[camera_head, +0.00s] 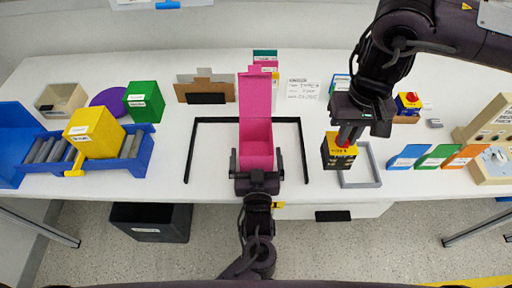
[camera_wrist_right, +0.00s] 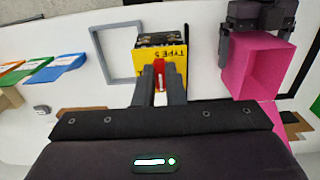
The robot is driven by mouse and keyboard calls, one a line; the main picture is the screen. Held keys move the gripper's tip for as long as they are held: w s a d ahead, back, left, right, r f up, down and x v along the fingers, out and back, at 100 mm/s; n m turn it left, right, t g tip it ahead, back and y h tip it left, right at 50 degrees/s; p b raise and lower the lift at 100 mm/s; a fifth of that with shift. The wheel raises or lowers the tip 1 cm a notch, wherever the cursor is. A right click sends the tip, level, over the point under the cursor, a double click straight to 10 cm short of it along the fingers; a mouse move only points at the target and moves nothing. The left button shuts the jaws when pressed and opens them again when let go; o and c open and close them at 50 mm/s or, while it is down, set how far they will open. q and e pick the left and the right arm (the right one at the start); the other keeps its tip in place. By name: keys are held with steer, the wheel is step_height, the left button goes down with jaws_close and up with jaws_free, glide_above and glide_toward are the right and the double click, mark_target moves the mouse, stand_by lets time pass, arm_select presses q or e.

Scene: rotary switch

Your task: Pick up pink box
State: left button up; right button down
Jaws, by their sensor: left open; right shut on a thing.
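The pink box (camera_head: 256,135) stands on the table at the middle, with its tall lid panel (camera_head: 255,95) raised at the back. My left gripper (camera_head: 256,165) is open at the box's near side, one finger on each side of it. In the right wrist view the pink box (camera_wrist_right: 265,65) is on the right, with my left gripper (camera_wrist_right: 260,20) at it. My right gripper (camera_wrist_right: 160,85) is shut on the red knob (camera_wrist_right: 159,68) of a yellow and black switch (camera_wrist_right: 160,50). That switch (camera_head: 339,155) stands right of the pink box in the head view.
A black frame (camera_head: 190,150) surrounds the box on three sides. A grey frame (camera_head: 362,165) lies right of the switch. A blue tray (camera_head: 140,155) with a yellow box (camera_head: 95,135) is on the left. Colored cards (camera_head: 437,156) lie at the right.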

arm_select(q)
steer(key=c, duration=1)
arm_select(e)
steer(key=shift+r, duration=0.1)
arm_select(q)
step_height(320, 180, up, 20)
arm_select(e)
steer(key=shift+r, duration=0.1)
steer(key=shift+r+p, duration=0.35)
steer(key=shift+p, duration=0.2)
arm_select(q)
steer(key=shift+s, duration=0.1)
steer(key=shift+f, duration=0.1)
